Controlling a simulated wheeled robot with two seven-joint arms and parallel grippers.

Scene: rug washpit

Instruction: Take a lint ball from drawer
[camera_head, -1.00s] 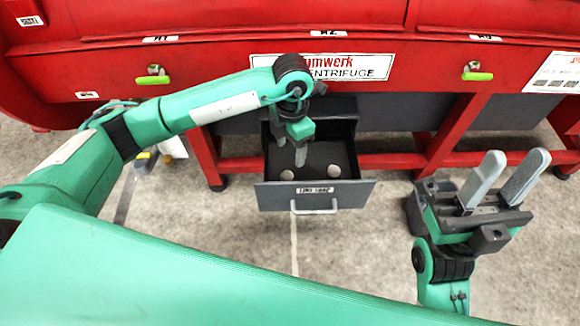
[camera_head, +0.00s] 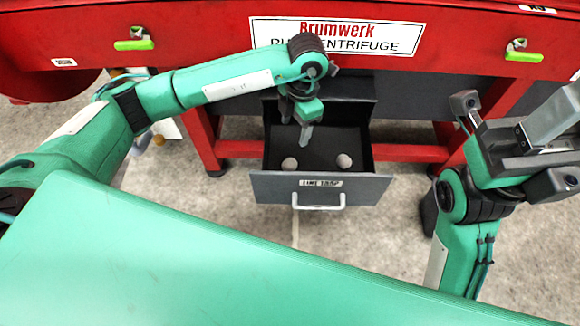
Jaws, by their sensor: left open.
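A dark grey drawer (camera_head: 265,188) with a white label and a light bar handle stands pulled open under the red machine. Two small pale lint balls lie on its black floor: one at the left (camera_head: 290,163), one at the right (camera_head: 344,160). My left gripper (camera_head: 306,140) points down over the drawer, between the two balls in the picture. It is open and holds nothing; its fingers overlap from this angle, and its height above the floor is unclear. My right gripper (camera_head: 550,118) is at the right edge, away from the drawer, its fingers partly cut off.
The red machine (camera_head: 190,30) with a centrifuge sign (camera_head: 337,36) spans the back, above the drawer. Its red legs (camera_head: 205,150) flank the drawer. Green-handled latches (camera_head: 134,44) stick out of its front. Bare grey floor (camera_head: 375,235) lies before the drawer.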

